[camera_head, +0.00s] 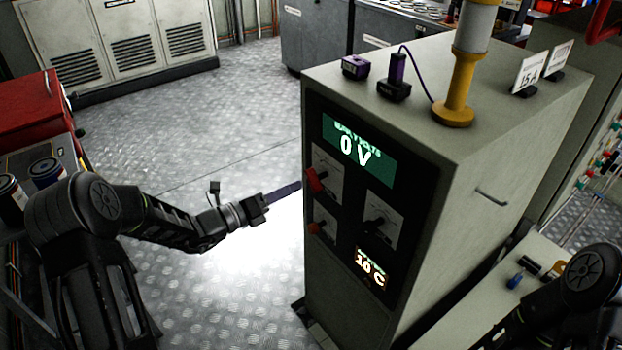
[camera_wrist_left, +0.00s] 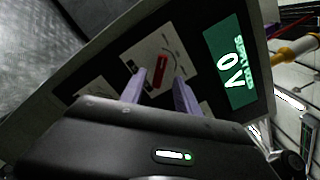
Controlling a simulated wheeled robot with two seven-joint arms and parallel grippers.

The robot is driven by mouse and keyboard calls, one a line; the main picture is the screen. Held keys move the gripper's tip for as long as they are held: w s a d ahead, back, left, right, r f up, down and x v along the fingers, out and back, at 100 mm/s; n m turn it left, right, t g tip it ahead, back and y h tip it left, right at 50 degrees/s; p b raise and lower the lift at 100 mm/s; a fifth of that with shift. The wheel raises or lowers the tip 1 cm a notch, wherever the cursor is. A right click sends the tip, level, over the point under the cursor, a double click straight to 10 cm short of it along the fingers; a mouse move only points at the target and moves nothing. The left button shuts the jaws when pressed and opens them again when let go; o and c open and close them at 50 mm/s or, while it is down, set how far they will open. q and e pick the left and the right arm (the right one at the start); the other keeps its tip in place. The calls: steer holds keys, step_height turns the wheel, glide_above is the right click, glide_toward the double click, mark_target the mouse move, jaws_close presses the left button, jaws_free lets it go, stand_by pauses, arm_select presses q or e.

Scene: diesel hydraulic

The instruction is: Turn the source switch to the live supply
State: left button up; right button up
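The grey cabinet (camera_head: 455,195) carries a black front panel with a green display (camera_head: 358,150) reading 0 V. Which is the source switch I cannot read. My left gripper (camera_head: 285,190) is just left of the panel. In the left wrist view its two purple fingers (camera_wrist_left: 168,98) are apart, with the red handle (camera_wrist_left: 161,72) seen beyond and between them; contact is unclear. My right gripper is out of view.
An amber display (camera_head: 370,268) reads 10 C. A purple-and-black device with a cord (camera_head: 397,80), a small purple block (camera_head: 355,66), a yellow post (camera_head: 456,100) and small cards (camera_head: 530,72) stand on the cabinet. A red cabinet (camera_head: 35,105) is at left. The floor between is clear.

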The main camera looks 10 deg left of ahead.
mark_target(308, 180)
arm_select(q)
steer(key=p+x, duration=0.1)
steer(key=x, duration=0.6)
steer(key=shift+w+d, duration=0.1)
jaws_close()
stand_by(0.5)
